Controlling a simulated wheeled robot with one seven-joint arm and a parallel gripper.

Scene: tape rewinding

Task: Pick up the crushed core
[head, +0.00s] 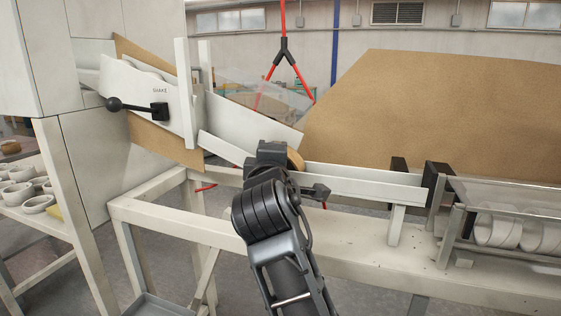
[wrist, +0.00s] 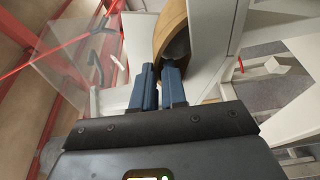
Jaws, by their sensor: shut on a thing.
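The crushed core is a brown cardboard ring, seen at the end of the white chute in the head view (head: 296,159) and upright, cut off by the top edge, in the wrist view (wrist: 168,28). It looks bent out of round. My gripper (wrist: 160,70) has its two blue fingers shut on the lower rim of the core. In the head view my wrist hides the fingers and part of the core.
A sloping white chute (head: 222,147) comes down from the left to a level white trough (head: 360,188). A clear panel (wrist: 75,60) stands close by on the left of the wrist view. A guarded bay with several white rolls (head: 497,230) lies right. A black-knobbed lever (head: 137,106) is upper left.

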